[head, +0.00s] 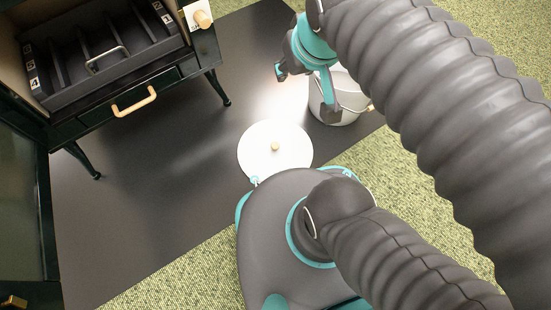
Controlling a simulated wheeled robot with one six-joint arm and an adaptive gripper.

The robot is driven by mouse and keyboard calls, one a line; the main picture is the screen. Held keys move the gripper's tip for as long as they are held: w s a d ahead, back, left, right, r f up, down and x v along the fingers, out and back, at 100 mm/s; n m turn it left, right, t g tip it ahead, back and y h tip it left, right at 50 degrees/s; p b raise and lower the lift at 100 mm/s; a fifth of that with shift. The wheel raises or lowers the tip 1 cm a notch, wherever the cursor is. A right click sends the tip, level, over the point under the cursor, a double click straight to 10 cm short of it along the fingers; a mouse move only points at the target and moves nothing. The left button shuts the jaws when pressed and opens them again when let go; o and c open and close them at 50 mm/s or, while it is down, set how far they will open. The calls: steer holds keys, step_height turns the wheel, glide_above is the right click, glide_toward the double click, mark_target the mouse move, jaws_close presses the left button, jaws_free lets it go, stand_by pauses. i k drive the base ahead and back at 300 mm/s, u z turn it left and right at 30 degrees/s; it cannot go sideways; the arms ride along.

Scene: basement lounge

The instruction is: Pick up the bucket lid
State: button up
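The bucket lid (258,160) is a white disc with a small light wooden knob (275,147) at its middle. It lies flat on the dark mat, right by the front of my base, which may cover its lower edge. The white bucket (350,105) stands open at the upper right and is partly hidden by my arm. My gripper (305,92) is above and to the right of the lid, in front of the bucket in this view. Its two fingers are spread apart with nothing seen between them. It is apart from the lid.
A dark cabinet (158,88) with a tray of numbered slots and wooden handles stands at the upper left on thin legs. The dark mat (150,200) left of the lid is clear. Green carpet (195,270) surrounds it.

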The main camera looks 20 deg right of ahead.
mark_target(275, 148)
steer(key=z, duration=1.8)
steer(key=k, duration=0.9)
steer(key=u, duration=0.55)
